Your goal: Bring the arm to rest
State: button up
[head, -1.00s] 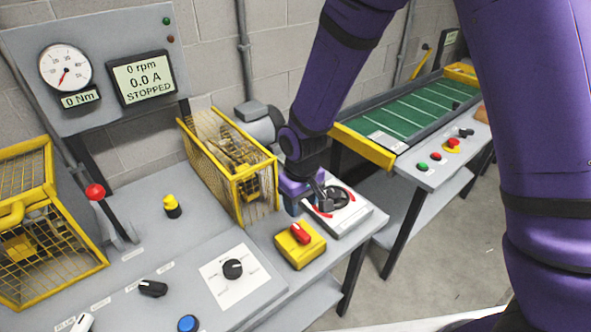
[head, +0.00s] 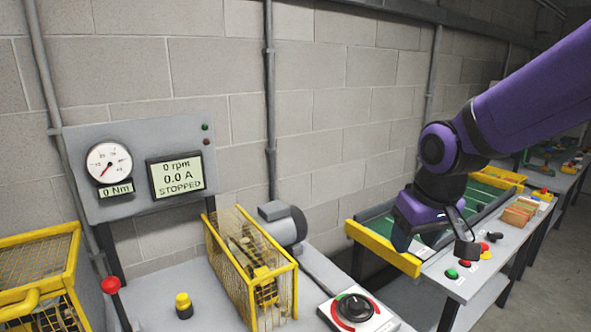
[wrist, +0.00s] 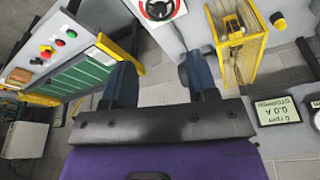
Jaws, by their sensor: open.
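My purple arm reaches in from the right in the head view. My gripper (head: 434,246) hangs at its end, pointing down, in front of the yellow-ended green belt (head: 483,200). It is raised clear of the bench, with nothing between its fingers. In the wrist view my gripper (wrist: 160,84) shows two dark blue fingers spread wide apart, with floor visible between them. The black rotary knob on its white plate (head: 382,322) stands at the lower middle of the head view, apart from the gripper.
A yellow mesh guard (head: 248,262) and grey motor (head: 285,228) stand left of the gripper. A display panel (head: 176,176) reads 0 rpm, 0.0 A, STOPPED. A red-knobbed lever (head: 111,285) is at lower left. Red, green and black buttons (head: 464,263) line the belt's near side.

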jog(key=s+d+r+m+t, duration=0.1)
jog(key=s+d+r, duration=0.3)
jog(key=s, duration=0.3)
jog(key=s+d+r+m+t, duration=0.1)
jog(key=s+d+r+m, duration=0.1)
jog(key=s+d+r, duration=0.3)
jog(key=s, duration=0.3)
jog(key=shift+d+r+h, duration=0.2)
jog(key=shift+d+h, duration=0.15)
jog(key=shift+h, duration=0.05)
